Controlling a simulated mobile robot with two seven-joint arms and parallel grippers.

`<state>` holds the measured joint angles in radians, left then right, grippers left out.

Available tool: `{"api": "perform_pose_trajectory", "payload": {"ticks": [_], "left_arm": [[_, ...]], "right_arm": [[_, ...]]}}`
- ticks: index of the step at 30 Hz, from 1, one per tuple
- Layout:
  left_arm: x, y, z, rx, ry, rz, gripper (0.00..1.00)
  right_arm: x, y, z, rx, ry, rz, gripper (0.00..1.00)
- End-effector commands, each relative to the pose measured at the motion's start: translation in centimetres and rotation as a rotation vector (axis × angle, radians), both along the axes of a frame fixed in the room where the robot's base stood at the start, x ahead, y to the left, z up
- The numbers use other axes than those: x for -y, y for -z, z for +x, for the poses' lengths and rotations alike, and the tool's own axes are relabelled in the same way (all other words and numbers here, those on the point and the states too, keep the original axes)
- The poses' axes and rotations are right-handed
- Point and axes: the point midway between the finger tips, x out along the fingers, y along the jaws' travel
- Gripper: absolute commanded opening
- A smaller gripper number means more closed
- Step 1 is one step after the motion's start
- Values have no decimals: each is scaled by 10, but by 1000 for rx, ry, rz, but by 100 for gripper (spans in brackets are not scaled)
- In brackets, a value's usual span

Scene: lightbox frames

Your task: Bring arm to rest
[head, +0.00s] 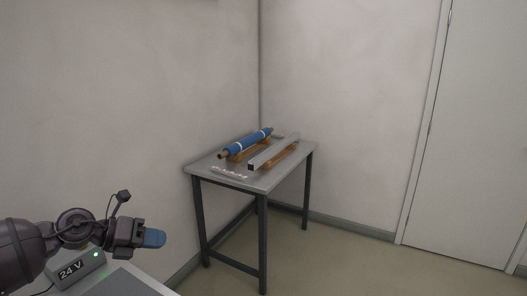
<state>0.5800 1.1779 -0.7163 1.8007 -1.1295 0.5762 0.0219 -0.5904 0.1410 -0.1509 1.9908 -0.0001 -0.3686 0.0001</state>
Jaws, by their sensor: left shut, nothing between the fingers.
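My left gripper (153,238) comes in from the lower left in the head view, its blue fingertips closed together with nothing between them. It is held out over the near bench at the lower left, apart from the far table. My right gripper is not in view.
A grey device marked "24 V" (81,269) with a green light stands on a pale bench (135,283) under my left arm. A metal table (258,177) in the corner bears a blue roll (247,143) and a grey bar (273,151). Floor at right is clear before a door (478,140).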

Motion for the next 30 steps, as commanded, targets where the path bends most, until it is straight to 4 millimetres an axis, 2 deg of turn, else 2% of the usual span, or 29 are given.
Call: {"api": "perform_pose_trajectory", "payload": {"ticks": [1, 3, 6, 10, 14, 20, 24, 30], "left_arm": [[17, -3, 0, -15, -45, -139, 0], [34, -10, 2, -47, -131, -337, 0], [45, -9, 3, -131, -283, -612, 0], [41, 11, 0, -292, -515, -925, 0], [29, 49, -13, -476, -750, -1171, 0], [9, 123, -56, -764, -1081, -1450, 0], [0, 172, -98, -937, -1273, -1606, 0], [-11, 229, -169, -1073, -1479, -1792, 0]], "right_arm": [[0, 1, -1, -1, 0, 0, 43], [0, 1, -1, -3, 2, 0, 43], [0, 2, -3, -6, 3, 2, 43], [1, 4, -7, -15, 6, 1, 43], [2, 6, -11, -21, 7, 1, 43], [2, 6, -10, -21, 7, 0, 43], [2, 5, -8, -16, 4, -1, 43], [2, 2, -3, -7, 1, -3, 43]]}}
